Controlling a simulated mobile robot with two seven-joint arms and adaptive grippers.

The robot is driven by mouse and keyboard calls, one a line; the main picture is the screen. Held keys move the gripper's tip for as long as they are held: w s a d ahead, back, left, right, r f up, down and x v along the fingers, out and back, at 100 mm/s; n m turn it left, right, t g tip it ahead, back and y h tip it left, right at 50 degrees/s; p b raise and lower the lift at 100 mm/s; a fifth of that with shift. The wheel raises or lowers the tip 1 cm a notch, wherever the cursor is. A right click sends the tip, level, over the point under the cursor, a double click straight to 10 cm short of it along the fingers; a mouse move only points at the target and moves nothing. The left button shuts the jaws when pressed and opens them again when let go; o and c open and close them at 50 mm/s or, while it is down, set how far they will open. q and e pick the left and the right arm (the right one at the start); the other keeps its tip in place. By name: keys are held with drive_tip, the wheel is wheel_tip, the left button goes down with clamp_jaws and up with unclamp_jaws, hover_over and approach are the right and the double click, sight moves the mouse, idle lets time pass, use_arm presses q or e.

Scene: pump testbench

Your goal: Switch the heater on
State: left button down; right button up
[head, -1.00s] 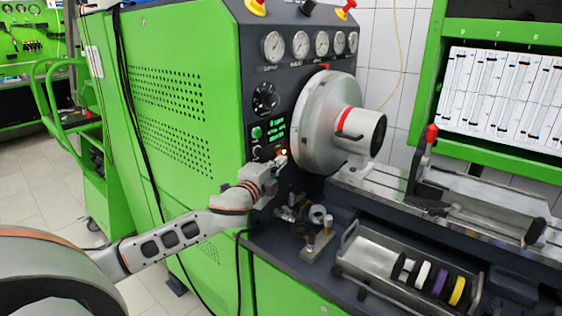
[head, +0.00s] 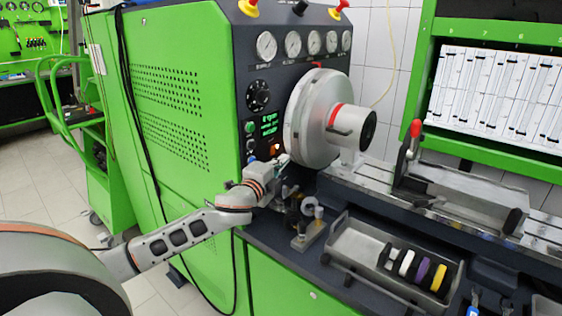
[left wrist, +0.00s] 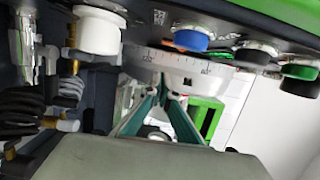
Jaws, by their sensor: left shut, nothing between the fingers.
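The control panel of the green testbench has a green display (head: 268,126) and small buttons. An orange glowing control (head: 275,149) sits below the display; its label is too small to read, so I cannot tell whether it is the heater switch. My left gripper (head: 284,160) is just below and right of the glow, beside the large grey disc. In the left wrist view its teal fingers (left wrist: 161,88) meet at the tips, shut and empty. That view also shows a white knob (left wrist: 97,32), a blue button (left wrist: 190,40) and a green button (left wrist: 300,72). My right gripper is out of view.
The large grey disc (head: 312,115) stands close to the left gripper. Below are metal fittings (head: 308,232) and a tray (head: 350,247) with coloured rings. A black dial (head: 258,96) and several gauges (head: 292,44) are above the display.

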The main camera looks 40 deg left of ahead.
use_arm(q)
drive_tip(key=s+d, duration=0.1)
drive_tip(key=s, duration=0.9)
drive_tip(key=shift+d, duration=0.4)
drive_tip(key=s+d+f+n+g+y, duration=0.1)
drive_tip(key=s+d+f+n+g, duration=0.25)
drive_tip(key=s+f, duration=0.5)
drive_tip(key=s+d+f+n+g, duration=0.2)
drive_tip(key=s+f+n+g, duration=0.15)
drive_tip(key=s+f, duration=0.55)
drive_tip(key=s+d+f+n+g+y, duration=0.15)
drive_tip(key=s+f+g, duration=0.25)
drive_tip(key=s+f, duration=0.5)
drive_tip(key=w+d+f+n+t+h, duration=0.3)
drive_tip(key=d+f+h, duration=0.5)
drive_tip(key=d+f, duration=0.6)
drive_tip(key=shift+d+t, duration=0.5)
drive_tip(key=shift+d, duration=0.7)
